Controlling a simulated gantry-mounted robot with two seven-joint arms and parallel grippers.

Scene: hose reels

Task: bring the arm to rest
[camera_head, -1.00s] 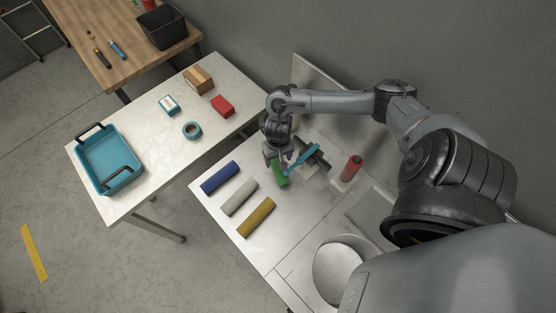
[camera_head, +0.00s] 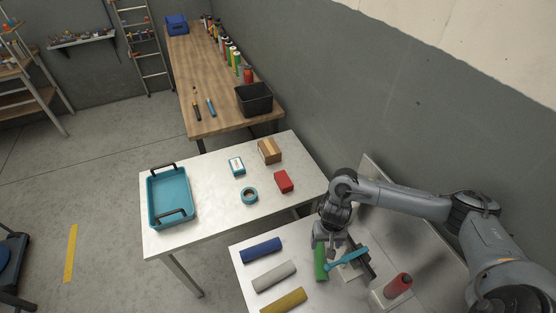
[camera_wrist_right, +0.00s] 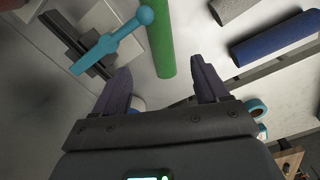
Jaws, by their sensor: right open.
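My right arm comes in from the right in the head view. Its gripper (camera_head: 330,241) is over the light work table (camera_head: 239,261), by one end of a green roll (camera_head: 320,265). In the right wrist view the open fingers (camera_wrist_right: 160,66) stand apart with nothing held between them. The green roll (camera_wrist_right: 160,35) lies beyond the fingertips there. A teal tool with a round end (camera_head: 347,258) lies over a dark rail beside the green roll; it also shows in the wrist view (camera_wrist_right: 112,42). My left gripper is not in view.
Blue (camera_head: 261,250), grey (camera_head: 274,276) and yellow (camera_head: 284,300) rolls lie left of the gripper. A red cylinder (camera_head: 398,285) stands to the right. A second table holds a teal tray (camera_head: 170,197), tape (camera_head: 250,195), a red block (camera_head: 284,181) and boxes. A wall rises behind the arm.

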